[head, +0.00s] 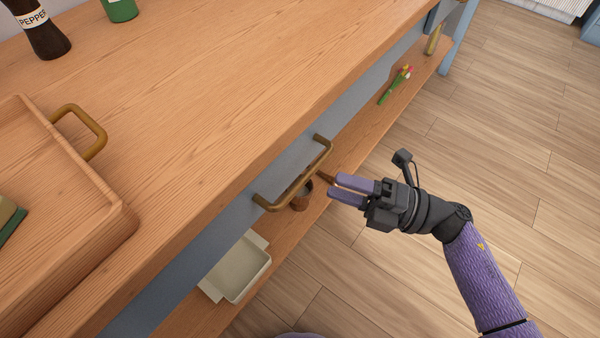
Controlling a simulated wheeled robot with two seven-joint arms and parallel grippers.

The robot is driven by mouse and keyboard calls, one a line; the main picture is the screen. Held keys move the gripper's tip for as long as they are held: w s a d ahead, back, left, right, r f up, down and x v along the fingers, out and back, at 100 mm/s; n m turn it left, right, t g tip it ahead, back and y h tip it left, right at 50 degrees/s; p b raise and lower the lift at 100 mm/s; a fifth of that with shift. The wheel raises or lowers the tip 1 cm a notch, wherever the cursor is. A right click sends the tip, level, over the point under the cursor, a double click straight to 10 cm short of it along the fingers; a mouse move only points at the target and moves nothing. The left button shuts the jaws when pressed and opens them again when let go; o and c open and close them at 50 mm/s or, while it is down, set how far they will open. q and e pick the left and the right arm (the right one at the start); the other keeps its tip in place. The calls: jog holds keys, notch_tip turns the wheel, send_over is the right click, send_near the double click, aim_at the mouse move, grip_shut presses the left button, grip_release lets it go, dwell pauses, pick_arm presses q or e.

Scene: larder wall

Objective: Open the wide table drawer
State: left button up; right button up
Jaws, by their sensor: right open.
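The wide table drawer has a blue-grey front (240,222) under the wooden tabletop's edge. Its brass bar handle (296,184) stands out from the front. My right gripper (332,188) comes in from the right, its purple fingers pointing at the handle. The fingers are open with a small gap and look empty. They are close to the handle's right side, apart from it in the picture. The drawer looks closed. My left gripper is not in view.
A wooden tray (125,222) with a brass handle sits on the tabletop (200,110) at left. A pepper bottle (42,30) and a green container (120,8) stand at the back. The lower shelf (350,140) holds a pale box (240,270) and small items. Floor at right is clear.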

aim_at(306, 174)
jog(key=x, duration=0.6)
jog(key=shift+b, duration=0.3)
grip_shut()
dwell(1.0)
